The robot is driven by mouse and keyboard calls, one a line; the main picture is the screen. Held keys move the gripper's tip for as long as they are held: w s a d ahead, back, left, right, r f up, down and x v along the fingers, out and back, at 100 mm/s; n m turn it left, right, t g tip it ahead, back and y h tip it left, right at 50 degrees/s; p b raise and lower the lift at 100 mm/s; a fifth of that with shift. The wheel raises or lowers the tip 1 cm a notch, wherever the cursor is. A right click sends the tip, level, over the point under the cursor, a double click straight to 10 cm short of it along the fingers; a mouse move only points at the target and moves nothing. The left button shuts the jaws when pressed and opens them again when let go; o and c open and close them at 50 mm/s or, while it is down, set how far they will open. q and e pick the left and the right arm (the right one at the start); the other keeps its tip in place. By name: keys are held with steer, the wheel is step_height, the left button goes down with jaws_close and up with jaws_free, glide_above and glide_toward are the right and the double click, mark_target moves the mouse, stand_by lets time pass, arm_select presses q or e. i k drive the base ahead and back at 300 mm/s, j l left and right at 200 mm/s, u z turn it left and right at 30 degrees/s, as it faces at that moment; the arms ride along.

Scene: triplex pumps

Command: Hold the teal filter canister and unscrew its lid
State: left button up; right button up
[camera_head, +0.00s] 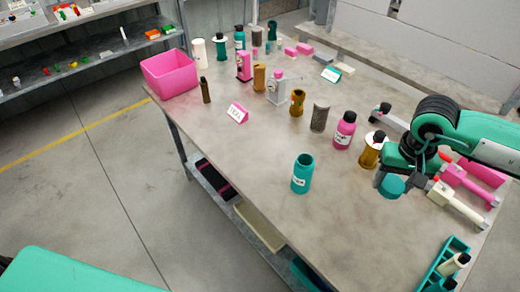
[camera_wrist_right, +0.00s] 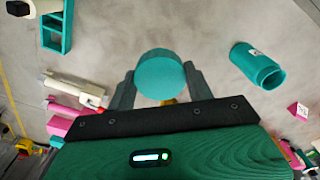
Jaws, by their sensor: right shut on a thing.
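The teal filter canister (camera_head: 302,174) stands upright on the table with its top open and a white label on its side. It also shows in the right wrist view (camera_wrist_right: 257,66), to the right of my right gripper. My right gripper (camera_head: 388,183) is shut on a round teal lid (camera_head: 391,187), held apart from the canister, to its right in the head view. In the right wrist view the lid (camera_wrist_right: 160,75) sits between the two grey fingers. My left gripper is not in view.
A pink bottle (camera_head: 344,131) and an amber jar (camera_head: 371,150) stand behind the canister. A teal divided tray (camera_head: 432,275) is at the front right, and pink and white tools (camera_head: 462,205) lie at the right. A pink bin (camera_head: 170,75) stands at the back left. The table left of the canister is clear.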

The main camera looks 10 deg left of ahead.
mark_target(303, 171)
steer(key=i+j+u, duration=0.2)
steer(key=u, duration=0.15)
steer(key=i+j+u, duration=0.2)
steer(key=u, duration=0.15)
steer(key=i+j+u, duration=0.1)
steer(key=i+u, duration=0.25)
